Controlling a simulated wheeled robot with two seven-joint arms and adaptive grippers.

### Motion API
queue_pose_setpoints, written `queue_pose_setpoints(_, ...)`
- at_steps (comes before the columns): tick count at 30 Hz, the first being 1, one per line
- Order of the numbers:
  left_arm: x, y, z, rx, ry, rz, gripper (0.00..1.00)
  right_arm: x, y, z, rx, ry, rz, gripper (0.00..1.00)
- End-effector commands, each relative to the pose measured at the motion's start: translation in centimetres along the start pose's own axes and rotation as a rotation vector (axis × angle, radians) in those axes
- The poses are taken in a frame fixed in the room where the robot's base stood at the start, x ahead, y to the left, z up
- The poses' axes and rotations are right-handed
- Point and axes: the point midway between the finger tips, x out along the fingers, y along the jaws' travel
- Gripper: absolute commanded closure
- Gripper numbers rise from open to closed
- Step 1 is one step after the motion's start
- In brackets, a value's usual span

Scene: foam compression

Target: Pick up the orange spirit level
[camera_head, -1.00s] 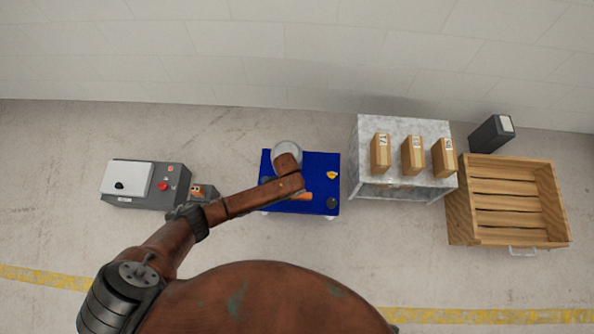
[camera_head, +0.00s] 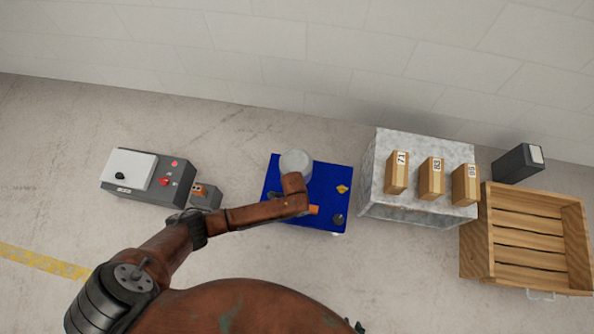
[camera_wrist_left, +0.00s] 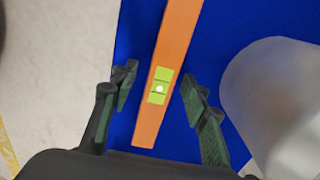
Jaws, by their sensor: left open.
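The orange spirit level (camera_wrist_left: 174,45), with a yellow-green vial window, lies on the blue tabletop in the left wrist view. My left gripper (camera_wrist_left: 158,82) is open, with one finger on each side of the level and visible gaps on both sides. In the head view only a small orange end of the level (camera_head: 314,210) shows beside my left arm, which hides the rest and the left gripper. Only a small dark bit of what seems to be my right gripper (camera_head: 358,326) shows at the bottom edge; its jaws cannot be made out.
The blue table (camera_head: 327,180) also bears a grey-white cylinder (camera_head: 296,162), a yellow item (camera_head: 342,189) and a dark round item (camera_head: 338,219). A grey machine (camera_head: 150,176) stands left. A stand (camera_head: 375,185) with cardboard boxes and a wooden crate (camera_head: 477,240) stand right.

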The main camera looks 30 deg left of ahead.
Motion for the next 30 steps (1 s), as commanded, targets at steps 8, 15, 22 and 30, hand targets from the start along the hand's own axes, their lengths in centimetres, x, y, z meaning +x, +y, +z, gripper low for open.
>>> queue_pose_setpoints(8,0.29,-0.11,-0.01,0.000,0.001,-0.003,0.58,0.53,-0.19,-0.27,0.004,0.026,-0.007,0.76)
queue_pose_setpoints(15,0.30,-0.10,0.00,0.000,0.000,-0.002,0.69,0.52,-0.19,-0.26,0.004,0.025,-0.007,0.76)
queue_pose_setpoints(22,0.32,-0.09,0.01,0.000,0.000,-0.002,0.85,0.52,-0.17,-0.25,0.004,0.025,-0.006,0.76)
queue_pose_setpoints(30,0.33,-0.08,0.01,0.000,0.000,-0.002,1.00,0.52,-0.16,-0.25,0.004,0.024,-0.006,0.76)
